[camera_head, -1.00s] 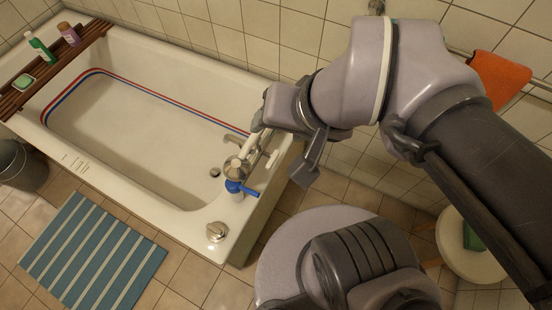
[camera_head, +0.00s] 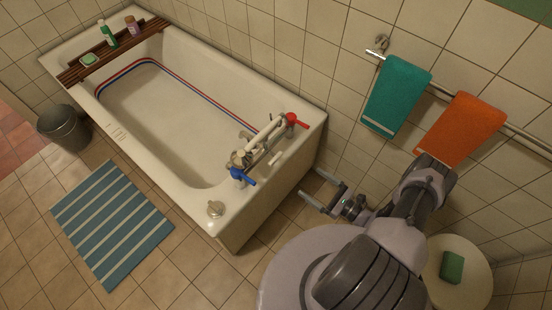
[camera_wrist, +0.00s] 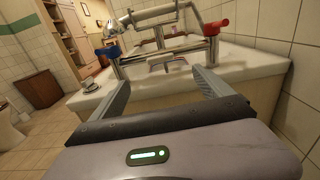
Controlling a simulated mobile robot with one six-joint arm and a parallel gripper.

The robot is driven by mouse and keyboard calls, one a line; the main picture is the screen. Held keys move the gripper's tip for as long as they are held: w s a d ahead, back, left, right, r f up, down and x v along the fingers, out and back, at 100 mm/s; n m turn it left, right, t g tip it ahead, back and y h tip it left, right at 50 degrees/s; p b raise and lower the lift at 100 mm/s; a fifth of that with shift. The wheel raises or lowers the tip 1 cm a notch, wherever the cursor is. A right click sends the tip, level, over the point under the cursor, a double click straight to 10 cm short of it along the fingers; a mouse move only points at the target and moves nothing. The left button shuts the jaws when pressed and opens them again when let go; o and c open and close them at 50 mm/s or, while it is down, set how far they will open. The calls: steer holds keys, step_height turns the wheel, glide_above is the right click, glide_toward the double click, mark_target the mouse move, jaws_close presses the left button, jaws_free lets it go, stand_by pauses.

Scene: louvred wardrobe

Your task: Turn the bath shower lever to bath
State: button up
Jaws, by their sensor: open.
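The bath mixer (camera_head: 262,146) stands on the near rim of the white bathtub, with a blue tap (camera_head: 242,177) and a red tap (camera_head: 292,120). A pale lever (camera_head: 275,159) sticks out from the mixer's near side. In the wrist view the lever (camera_wrist: 162,59) points towards me between the blue tap (camera_wrist: 110,52) and the red tap (camera_wrist: 214,28). A hand shower lies across the top of the mixer. My gripper (camera_head: 309,184) is open and empty beyond the tub's end, apart from the lever. In the wrist view its fingers (camera_wrist: 160,77) spread either side of the lever's direction.
The tub's end wall (camera_head: 270,207) stands between gripper and basin. A tiled wall with a rail holding teal (camera_head: 396,97) and orange (camera_head: 460,130) towels is to the right. A round stool (camera_head: 468,285) with a green sponge is near my arm. A striped mat (camera_head: 112,222) lies left.

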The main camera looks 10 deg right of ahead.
mark_target(277, 160)
steer(key=b+x, duration=0.3)
steer(key=x, duration=1.4)
steer(key=shift+w+a+f+b, duration=0.15)
steer(key=shift+w+f+b, duration=0.05)
steer(key=shift+b, duration=0.2)
steer(key=c, duration=1.4)
